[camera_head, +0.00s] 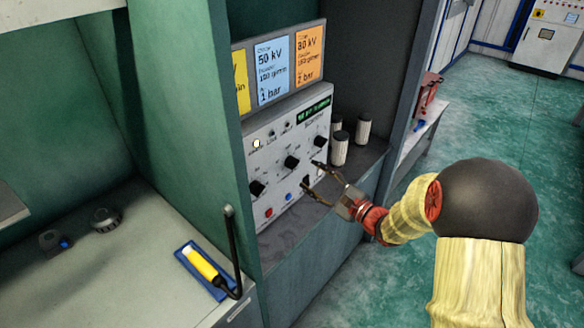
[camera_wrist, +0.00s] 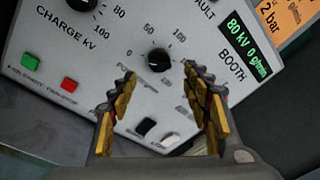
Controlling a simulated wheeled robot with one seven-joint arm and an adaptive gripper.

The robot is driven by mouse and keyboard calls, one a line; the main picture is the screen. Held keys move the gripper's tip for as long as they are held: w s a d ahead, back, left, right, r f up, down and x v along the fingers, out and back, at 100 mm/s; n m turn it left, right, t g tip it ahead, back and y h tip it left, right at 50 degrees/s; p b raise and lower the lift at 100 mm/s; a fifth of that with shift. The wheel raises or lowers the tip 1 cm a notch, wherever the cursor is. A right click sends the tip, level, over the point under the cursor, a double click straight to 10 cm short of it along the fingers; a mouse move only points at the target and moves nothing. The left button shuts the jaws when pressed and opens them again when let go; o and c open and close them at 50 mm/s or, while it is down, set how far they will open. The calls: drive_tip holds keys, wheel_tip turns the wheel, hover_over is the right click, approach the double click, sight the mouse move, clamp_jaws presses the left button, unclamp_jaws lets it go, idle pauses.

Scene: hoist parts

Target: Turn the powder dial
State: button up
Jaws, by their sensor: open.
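The powder dial (camera_wrist: 157,61) is a black round knob on the light grey panel (camera_wrist: 70,50), with a printed scale of 0, 50, 100 and 150 around it. In the head view it appears to be the middle black knob (camera_head: 291,162). My gripper (camera_wrist: 156,76) is open and empty, facing the panel; its fingers appear on either side below the dial, apart from it. In the head view my gripper (camera_head: 309,176) is low on the panel's right side. The dial's label is blurred, and I cannot tell where its pointer stands.
The charge knob (camera_wrist: 78,3) is left of the dial; green (camera_wrist: 31,60) and red (camera_wrist: 69,85) buttons and switches (camera_wrist: 147,128) lie below. A green display (camera_wrist: 248,44) reads 80 kV, 0 g/min. Capped cylinders (camera_head: 340,148) stand right of the panel.

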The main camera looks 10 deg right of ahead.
sight(296, 166)
drive_tip(key=b+x, duration=0.1)
drive_tip(key=x, duration=0.6)
drive_tip(key=shift+w+a+b, duration=0.15)
drive_tip(key=shift+w+b, duration=0.05)
drive_tip(key=shift+b, duration=0.15)
drive_tip(key=shift+c, duration=0.2)
drive_tip(key=shift+f, duration=0.1)
drive_tip(key=c, duration=1.1)
